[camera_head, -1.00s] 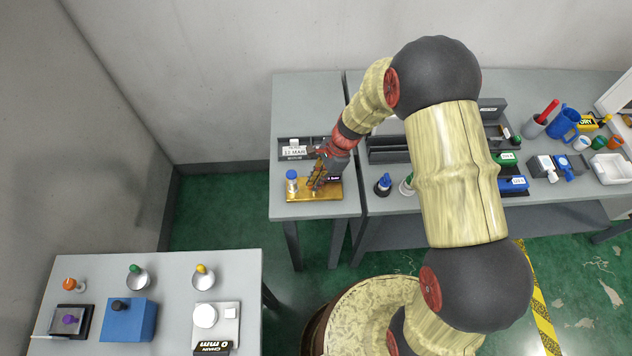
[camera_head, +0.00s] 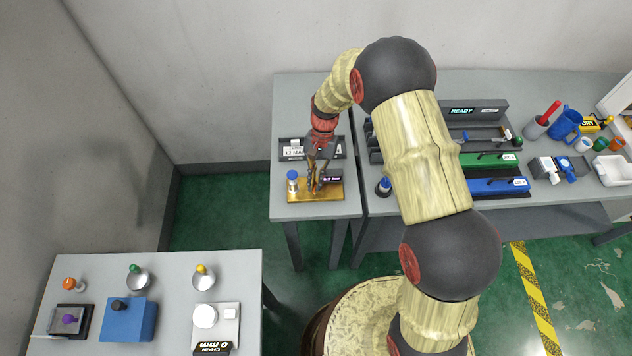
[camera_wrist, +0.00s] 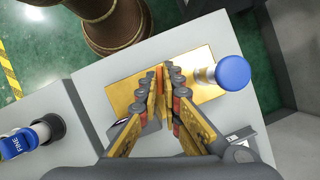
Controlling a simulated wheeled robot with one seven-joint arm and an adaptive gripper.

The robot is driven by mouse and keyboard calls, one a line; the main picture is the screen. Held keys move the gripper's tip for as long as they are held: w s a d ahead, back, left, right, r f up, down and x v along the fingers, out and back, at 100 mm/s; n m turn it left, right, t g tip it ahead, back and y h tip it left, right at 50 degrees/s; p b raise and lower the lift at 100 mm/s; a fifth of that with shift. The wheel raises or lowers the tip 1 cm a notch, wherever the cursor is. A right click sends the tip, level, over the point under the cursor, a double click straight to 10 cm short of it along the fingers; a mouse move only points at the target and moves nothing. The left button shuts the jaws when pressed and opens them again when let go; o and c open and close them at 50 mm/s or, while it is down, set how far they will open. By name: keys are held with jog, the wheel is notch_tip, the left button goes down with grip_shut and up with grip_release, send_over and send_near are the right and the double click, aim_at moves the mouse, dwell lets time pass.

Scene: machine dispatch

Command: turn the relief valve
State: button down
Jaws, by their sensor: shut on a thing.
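A gold plate (camera_head: 301,194) lies on the small grey table and also shows in the wrist view (camera_wrist: 205,48). A blue-capped knob (camera_head: 292,177) stands at the plate's left end; its round blue cap (camera_wrist: 233,73) is right of the fingers in the wrist view. A small dark label block (camera_head: 332,177) sits at the plate's right. My gripper (camera_head: 316,190) points down over the middle of the plate. In the wrist view my gripper (camera_wrist: 167,73) has its fingers close together on a thin reddish piece. The relief valve is mostly hidden between the fingers.
A dark rack with a white label (camera_head: 293,151) stands behind the plate. On the neighbouring table are a dark blue-topped knob (camera_head: 384,187) and green and blue blocks (camera_head: 498,185). A separate table (camera_head: 175,262) with several knobs is at lower left. Green floor lies between.

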jog(key=shift+w+a+n+h, duration=0.1)
jog(key=shift+n+h, duration=0.7)
jog(key=shift+n, duration=1.1)
jog(key=c, duration=2.3)
grip_release()
jog(key=v, duration=1.2)
jog(key=shift+w, duration=0.15)
jog(key=shift+a+f+n, duration=0.1)
jog(key=shift+n, duration=0.2)
